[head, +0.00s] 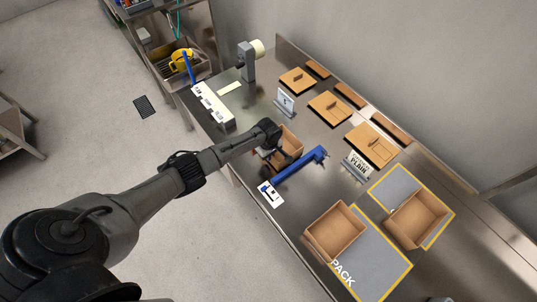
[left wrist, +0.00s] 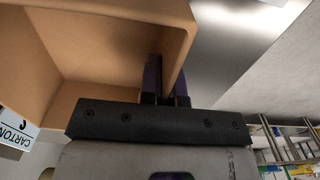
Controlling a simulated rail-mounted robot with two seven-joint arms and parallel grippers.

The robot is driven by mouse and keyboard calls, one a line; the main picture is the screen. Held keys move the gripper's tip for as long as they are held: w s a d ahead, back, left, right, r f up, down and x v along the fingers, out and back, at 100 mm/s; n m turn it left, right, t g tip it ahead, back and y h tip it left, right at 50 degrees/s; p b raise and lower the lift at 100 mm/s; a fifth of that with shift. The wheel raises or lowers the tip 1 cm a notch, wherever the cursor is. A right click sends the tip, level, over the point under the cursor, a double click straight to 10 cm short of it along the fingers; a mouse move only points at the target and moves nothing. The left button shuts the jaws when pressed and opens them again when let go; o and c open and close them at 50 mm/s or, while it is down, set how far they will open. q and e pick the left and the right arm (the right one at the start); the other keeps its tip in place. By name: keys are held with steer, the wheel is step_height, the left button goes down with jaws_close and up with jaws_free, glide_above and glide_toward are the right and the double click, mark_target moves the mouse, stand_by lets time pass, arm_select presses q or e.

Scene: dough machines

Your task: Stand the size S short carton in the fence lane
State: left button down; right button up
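A small open brown carton (head: 292,137) is at the end of my left arm, partly hidden by the gripper. In the left wrist view the open carton (left wrist: 105,50) fills the upper left. My left gripper (head: 283,156) has its fingers (left wrist: 167,80) close together, one on each side of a carton wall near a corner. The blue fence (head: 300,168) runs diagonally on the steel table just below the carton in the head view. I cannot tell whether the carton touches the table or the fence. My right gripper is not in view.
Two open cartons stand at the right, one by the PACK mat (head: 376,262), one on a smaller yellow-edged mat (head: 395,184). Flat brown pieces (head: 328,107) lie along the back with small signs (head: 355,165). A white slotted block (head: 212,105) stands at the left.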

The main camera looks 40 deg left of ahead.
arm_select(q)
steer(key=shift+f+b, duration=0.4)
steer(key=shift+f, duration=0.2)
stand_by(0.3)
steer(key=c, duration=1.2)
jaws_free()
steer(key=shift+c, duration=0.2)
step_height(320, 180, up, 12)
steer(key=shift+r+p, duration=0.15)
steer(key=shift+p, duration=0.8)
steer(key=shift+r, duration=0.75)
